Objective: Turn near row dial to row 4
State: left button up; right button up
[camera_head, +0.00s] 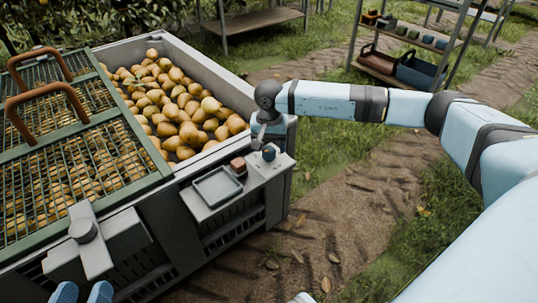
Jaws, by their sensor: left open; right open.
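A grey round knob with a long flat bar (85,233) sits on a grey box on the near side of the pear bin, at the lower left. It looks like a dial; no row numbers can be read. My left gripper (82,293) shows only as two blue fingertips, apart and empty, at the bottom edge just below this knob. My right gripper (262,133) points down over the bin's near right corner, above a small dark blue-grey knob (269,153). Its fingers are small and partly hidden; whether they touch anything cannot be told.
The bin (215,75) is full of pears, with a green mesh lid (82,143) with brown handles over its left part. A side shelf holds a grey tray (217,187) and a reddish block (238,166). Racks stand behind. The dirt path at right is clear.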

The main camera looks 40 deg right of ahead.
jog(key=shift+f, duration=0.95)
pick_arm(q)
jog(key=shift+w+a+r+m, duration=0.1)
jog(key=shift+w+m, duration=0.15)
jog(key=shift+m, duration=0.05)
pick_arm(e)
jog(key=shift+f, duration=0.15)
jog(key=c, duration=0.9)
jog(key=shift+c, duration=0.2)
